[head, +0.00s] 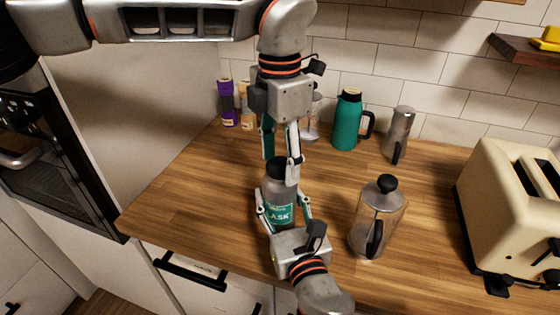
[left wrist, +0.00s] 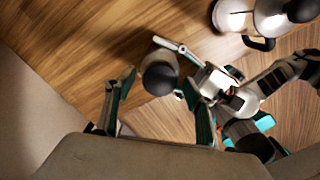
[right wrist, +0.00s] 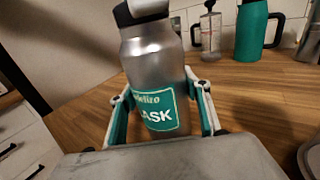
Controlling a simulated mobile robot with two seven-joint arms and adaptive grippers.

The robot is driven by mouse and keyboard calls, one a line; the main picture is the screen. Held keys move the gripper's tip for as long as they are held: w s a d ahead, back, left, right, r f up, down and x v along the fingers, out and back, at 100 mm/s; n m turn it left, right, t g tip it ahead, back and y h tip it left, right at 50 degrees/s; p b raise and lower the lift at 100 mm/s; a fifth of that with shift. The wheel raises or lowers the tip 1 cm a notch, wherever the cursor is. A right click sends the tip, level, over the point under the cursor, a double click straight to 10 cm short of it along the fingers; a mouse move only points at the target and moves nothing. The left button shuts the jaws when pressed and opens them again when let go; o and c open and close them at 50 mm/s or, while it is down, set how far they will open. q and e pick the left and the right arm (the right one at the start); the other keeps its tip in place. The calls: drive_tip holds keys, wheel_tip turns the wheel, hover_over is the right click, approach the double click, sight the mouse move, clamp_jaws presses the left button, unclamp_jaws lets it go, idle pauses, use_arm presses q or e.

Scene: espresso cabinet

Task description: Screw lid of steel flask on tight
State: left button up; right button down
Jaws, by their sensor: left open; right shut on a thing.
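The steel flask (head: 277,188), grey with a teal label, stands upright near the counter's front; it also shows in the right wrist view (right wrist: 150,70). Its black lid (head: 276,164) sits on its top and shows from above in the left wrist view (left wrist: 159,78). My right gripper (head: 283,212) is shut on the flask's body, a finger on each side. My left gripper (head: 280,150) comes down from above and is open, its fingers apart on either side of the lid. The frames do not show whether the lid is fully seated.
A glass French press (head: 375,222) stands close on the right, and a cream toaster (head: 510,210) farther right. A teal jug (head: 348,122), a steel moka pot (head: 397,135) and a purple bottle (head: 227,105) stand along the back wall. The counter left of the flask is clear.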

use_arm(q)
wheel_tip(320, 180, up, 4)
drive_tip(key=shift+f, duration=0.2)
drive_tip(key=shift+c, duration=0.6)
drive_tip(key=shift+d+r+n, duration=0.1)
drive_tip(key=shift+r+n, duration=0.15)
drive_tip(key=shift+n, duration=0.85)
drive_tip(key=n, duration=0.2)
drive_tip(key=r+n, duration=0.1)
drive_tip(key=shift+s+n, duration=0.1)
drive_tip(key=shift+n, duration=0.3)
drive_tip(key=n, duration=0.1)
drive_tip(key=r+n, duration=0.1)
drive_tip(key=n, duration=0.3)
drive_tip(key=r+n, duration=0.1)
drive_tip(key=n, duration=0.1)
drive_tip(key=shift+f, duration=4.05)
